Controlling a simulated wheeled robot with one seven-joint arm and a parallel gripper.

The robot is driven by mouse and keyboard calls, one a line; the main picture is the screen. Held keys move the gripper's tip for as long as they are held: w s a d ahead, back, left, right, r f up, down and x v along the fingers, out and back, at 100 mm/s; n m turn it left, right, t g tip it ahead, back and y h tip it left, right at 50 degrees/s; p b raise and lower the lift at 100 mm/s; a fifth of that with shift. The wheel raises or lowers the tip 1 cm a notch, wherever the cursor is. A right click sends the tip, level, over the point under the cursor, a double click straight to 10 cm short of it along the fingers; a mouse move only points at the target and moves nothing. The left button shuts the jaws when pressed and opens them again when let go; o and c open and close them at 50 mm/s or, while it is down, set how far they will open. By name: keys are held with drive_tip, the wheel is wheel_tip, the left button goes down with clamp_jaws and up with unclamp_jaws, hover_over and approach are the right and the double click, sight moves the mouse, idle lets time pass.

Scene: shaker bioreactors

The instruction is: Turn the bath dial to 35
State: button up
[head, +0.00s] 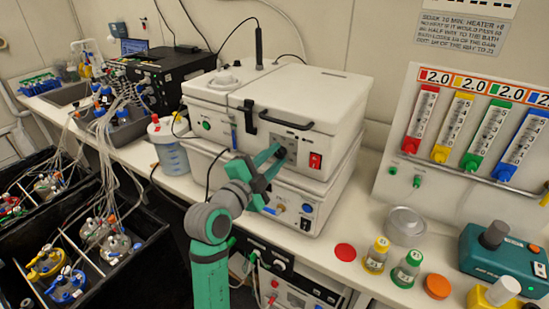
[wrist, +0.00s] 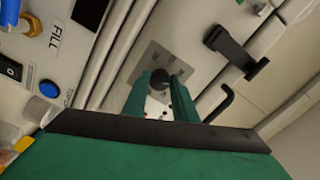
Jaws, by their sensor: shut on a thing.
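The bath (head: 315,100) is a white box unit on the bench in the head view, with a dark dial on its front panel. My gripper (head: 277,152) reaches to that panel from the front left. In the wrist view, the dark round dial (wrist: 158,77) sits on a grey plate (wrist: 172,62) between the two green fingers of my gripper (wrist: 160,82). The fingers are shut on the dial. The fingers hide part of the dial, and its scale and pointer cannot be read.
A red switch (head: 315,160) is right of the dial. A black handle (head: 250,117) juts out above left; it also shows in the wrist view (wrist: 235,52). A lower white unit (head: 285,195) with a blue button (wrist: 49,89) sits beneath. Flowmeters (head: 460,125) stand at right.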

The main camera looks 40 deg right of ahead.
drive_tip(key=m, duration=0.4)
drive_tip(key=shift+m, duration=0.4)
idle(0.4)
drive_tip(key=o, duration=1)
drive_tip(key=shift+o, duration=0.2)
drive_tip(key=shift+a, duration=0.1)
drive_tip(key=v, duration=1)
drive_tip(key=shift+s+a, duration=0.2)
drive_tip(key=shift+a, duration=0.05)
